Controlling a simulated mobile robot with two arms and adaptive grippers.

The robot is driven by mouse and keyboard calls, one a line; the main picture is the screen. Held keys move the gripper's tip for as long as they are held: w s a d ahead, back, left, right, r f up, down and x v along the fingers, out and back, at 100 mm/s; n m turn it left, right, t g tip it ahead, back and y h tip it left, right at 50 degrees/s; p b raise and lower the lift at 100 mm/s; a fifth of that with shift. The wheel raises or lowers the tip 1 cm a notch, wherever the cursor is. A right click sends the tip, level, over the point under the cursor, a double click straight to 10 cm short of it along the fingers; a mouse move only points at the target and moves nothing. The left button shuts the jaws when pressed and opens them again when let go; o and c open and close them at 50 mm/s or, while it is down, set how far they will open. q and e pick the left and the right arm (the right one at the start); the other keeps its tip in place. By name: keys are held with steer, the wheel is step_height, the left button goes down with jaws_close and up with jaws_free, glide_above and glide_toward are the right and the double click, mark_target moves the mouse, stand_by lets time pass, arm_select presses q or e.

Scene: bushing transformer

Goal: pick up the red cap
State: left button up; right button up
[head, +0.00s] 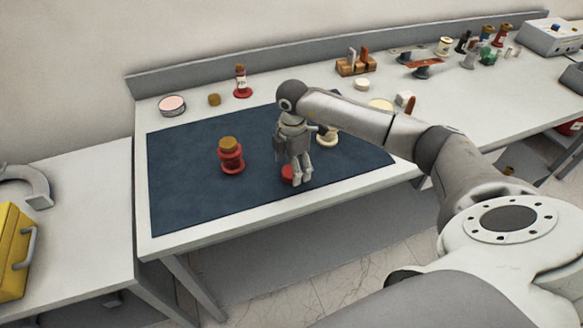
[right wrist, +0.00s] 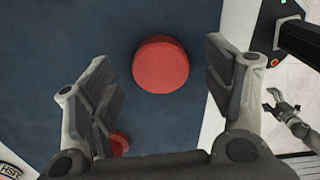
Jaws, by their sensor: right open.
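The red cap (head: 287,174) is a small round red disc on the dark blue mat (head: 188,200). In the head view it is partly hidden by my right gripper (head: 301,181), which points down over it. In the right wrist view the red cap (right wrist: 160,64) lies between the two spread fingers of my right gripper (right wrist: 158,75). The fingers are open and hold nothing; I cannot tell their exact height above the mat. My left gripper (right wrist: 277,102) shows small at the right of the right wrist view; its opening is unclear. It is outside the head view.
A red bushing with a brown top (head: 231,155) stands on the mat to the left. A cream part (head: 327,137) is behind my right gripper. A red-based bottle (head: 241,82) and a pink-topped round tin (head: 172,105) stand behind the mat. The mat's front left is clear.

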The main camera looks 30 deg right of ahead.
steer(key=shift+f, duration=0.9)
steer(key=shift+c, duration=0.2)
steer(key=c, duration=0.8)
steer(key=shift+r, duration=0.15)
